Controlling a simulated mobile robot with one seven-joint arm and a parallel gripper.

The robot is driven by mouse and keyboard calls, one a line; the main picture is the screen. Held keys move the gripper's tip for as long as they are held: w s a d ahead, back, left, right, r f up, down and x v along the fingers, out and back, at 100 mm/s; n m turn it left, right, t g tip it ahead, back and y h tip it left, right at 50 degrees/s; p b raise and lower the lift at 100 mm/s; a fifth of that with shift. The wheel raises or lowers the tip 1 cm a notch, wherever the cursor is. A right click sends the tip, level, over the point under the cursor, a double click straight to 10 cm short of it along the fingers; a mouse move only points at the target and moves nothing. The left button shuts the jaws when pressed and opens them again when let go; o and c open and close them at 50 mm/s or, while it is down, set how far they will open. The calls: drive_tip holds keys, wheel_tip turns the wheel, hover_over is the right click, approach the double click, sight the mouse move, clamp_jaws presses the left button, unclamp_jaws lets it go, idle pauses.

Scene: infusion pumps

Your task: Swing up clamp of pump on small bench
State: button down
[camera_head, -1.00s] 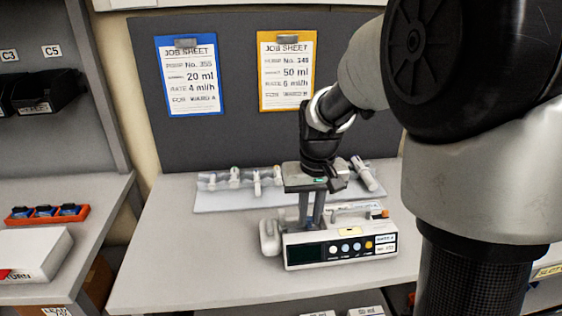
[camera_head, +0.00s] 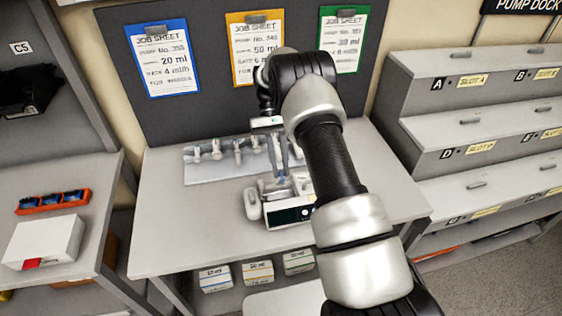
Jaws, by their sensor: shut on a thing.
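The infusion pump (camera_head: 285,213) sits upright on the small bench (camera_head: 170,240), its dark display facing forward. My arm covers the pump's right part. My gripper (camera_head: 281,180) points down over the top of the pump from behind. Its fingers are shut on the pump's clamp (camera_head: 271,184), a small part at the top of the pump. The fingers and the arm partly hide the clamp, so its exact angle is hard to tell.
A pale tray (camera_head: 205,172) with several syringes lies behind the pump. Job sheets hang on the dark board behind. Labelled boxes (camera_head: 258,273) stand on the shelf below. A stepped pump dock (camera_head: 450,130) is at the right. The bench's left part is clear.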

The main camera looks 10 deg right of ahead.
drive_tip(key=shift+w+f+g+p, duration=0.1)
drive_tip(key=shift+w+g+p, duration=0.35)
drive_tip(key=shift+g+p, duration=0.4)
drive_tip(key=shift+w, duration=0.1)
